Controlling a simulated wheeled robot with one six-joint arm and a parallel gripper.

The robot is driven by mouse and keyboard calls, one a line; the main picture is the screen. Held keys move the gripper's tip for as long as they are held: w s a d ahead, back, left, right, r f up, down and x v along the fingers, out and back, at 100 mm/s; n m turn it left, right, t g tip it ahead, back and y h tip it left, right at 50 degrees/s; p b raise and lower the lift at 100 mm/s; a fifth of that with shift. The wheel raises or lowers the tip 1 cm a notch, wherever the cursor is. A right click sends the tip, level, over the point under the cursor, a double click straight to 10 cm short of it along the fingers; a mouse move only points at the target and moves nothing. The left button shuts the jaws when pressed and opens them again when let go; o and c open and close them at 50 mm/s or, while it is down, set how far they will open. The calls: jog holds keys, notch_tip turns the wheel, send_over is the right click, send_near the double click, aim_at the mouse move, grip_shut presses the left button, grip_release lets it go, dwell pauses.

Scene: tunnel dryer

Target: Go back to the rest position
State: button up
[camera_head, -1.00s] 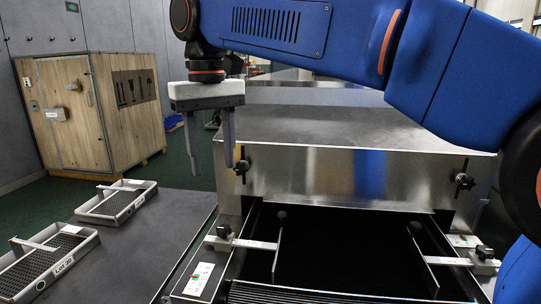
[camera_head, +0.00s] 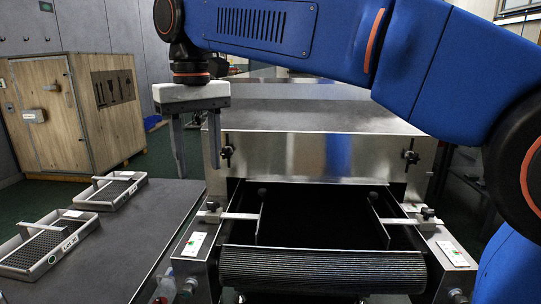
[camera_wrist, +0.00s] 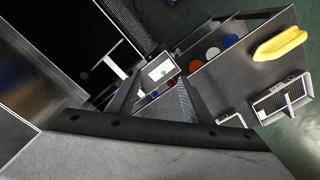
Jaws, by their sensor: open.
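My gripper (camera_head: 199,148) hangs from my blue arm in the upper left of the head view, fingers pointing down. Its two fingers are apart with nothing between them. It is above the left side of the tunnel dryer (camera_head: 310,155), near the edge of the grey side table (camera_head: 150,240). In the wrist view my gripper (camera_wrist: 158,95) is also empty, with its fingers spread over the small white control panel (camera_wrist: 161,71).
Two grey trays (camera_head: 72,215) (camera_head: 5,268) with crossbars lie on the side table. The dryer's belt (camera_head: 320,268) runs out below two guide arms. A wooden crate (camera_head: 105,125) stands behind left. The wrist view shows a yellow object (camera_wrist: 280,44) and coloured discs (camera_wrist: 213,53).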

jog(key=d+f+m+t, duration=0.15)
jog(key=d+f, duration=0.35)
jog(key=d, duration=0.8)
jog(key=d+f+m+t, duration=0.15)
jog(key=d+f, duration=0.25)
jog(key=d, duration=0.9)
jog(key=s+d+f+m, duration=0.2)
jog(key=s+d+f, duration=0.4)
jog(key=d+f, duration=0.2)
jog(key=s+d+f+m+t, duration=0.1)
jog(key=s+d+f+m, duration=0.1)
jog(key=s+d+f, duration=0.5)
notch_tip(320, 180, down, 4)
jog(key=shift+s+d+f+m+t, duration=0.2)
jog(key=shift+d+m+t, duration=0.1)
jog(key=shift+d, duration=0.7)
